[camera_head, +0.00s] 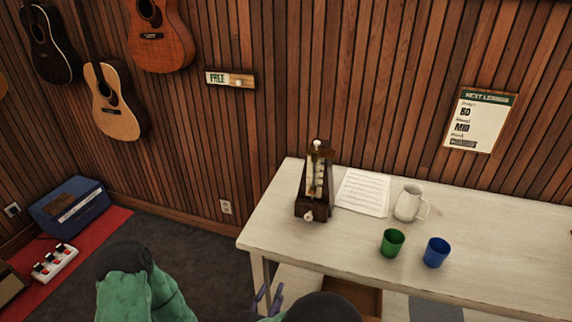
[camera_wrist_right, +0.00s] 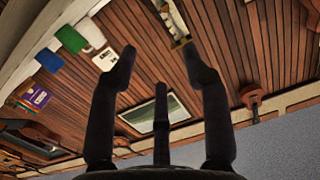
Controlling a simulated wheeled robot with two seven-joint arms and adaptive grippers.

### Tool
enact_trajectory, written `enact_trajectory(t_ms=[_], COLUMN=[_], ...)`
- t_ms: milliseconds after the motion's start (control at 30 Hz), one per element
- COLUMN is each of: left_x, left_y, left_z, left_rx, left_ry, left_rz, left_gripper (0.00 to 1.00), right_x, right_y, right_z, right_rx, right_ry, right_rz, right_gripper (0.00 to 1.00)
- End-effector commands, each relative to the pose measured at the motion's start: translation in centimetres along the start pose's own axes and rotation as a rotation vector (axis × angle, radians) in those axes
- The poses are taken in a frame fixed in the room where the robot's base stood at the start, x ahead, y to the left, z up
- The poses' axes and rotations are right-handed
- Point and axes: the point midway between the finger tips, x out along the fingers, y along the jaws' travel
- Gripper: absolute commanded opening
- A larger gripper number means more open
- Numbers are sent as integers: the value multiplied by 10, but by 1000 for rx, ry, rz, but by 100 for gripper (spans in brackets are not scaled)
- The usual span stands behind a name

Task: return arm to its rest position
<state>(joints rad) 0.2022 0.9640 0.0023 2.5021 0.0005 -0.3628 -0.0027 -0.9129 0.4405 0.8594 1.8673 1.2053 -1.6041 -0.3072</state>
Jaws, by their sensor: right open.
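My right gripper (camera_head: 268,298) shows at the bottom of the head view, by the front left of the white table (camera_head: 480,238). Its purple-grey fingers point upward, spread and empty. In the right wrist view the fingers (camera_wrist_right: 160,68) stand apart with nothing between them. A dark part of my right arm covers the bottom edge of the head view. My left arm (camera_head: 145,285), in a green sleeve, is at the lower left. Its gripper is out of the picture.
On the table stand a metronome (camera_head: 316,185), sheet music (camera_head: 362,193), a white pitcher (camera_head: 408,203), a green cup (camera_head: 392,243) and a blue cup (camera_head: 436,252). A blue amplifier (camera_head: 70,207) and pedals (camera_head: 54,262) are at left. The grey floor between is clear.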

Motion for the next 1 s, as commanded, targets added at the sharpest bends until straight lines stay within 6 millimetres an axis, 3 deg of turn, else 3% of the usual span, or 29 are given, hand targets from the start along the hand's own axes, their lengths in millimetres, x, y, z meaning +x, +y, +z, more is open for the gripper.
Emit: enact_trajectory(t_ms=[367,467,633,867,1000], left_x=[0,0,0,0,0], left_y=[0,0,0,0,0], left_z=[1,1,1,1,1], left_rx=[0,0,0,0,-1], left_ry=[-1,-1,-1,-1,-1], left_rz=[0,0,0,0,0], left_gripper=[43,43,43,43,43], right_x=[42,54,64,35,-4], right_y=[11,19,46,94,126], right_z=[59,86,151,232,269], right_rx=[6,13,36,91,132], right_ry=[-222,-325,-580,-966,-1199], right_rz=[-70,-98,-153,-221,-261], right_gripper=[48,48,48,48,48])
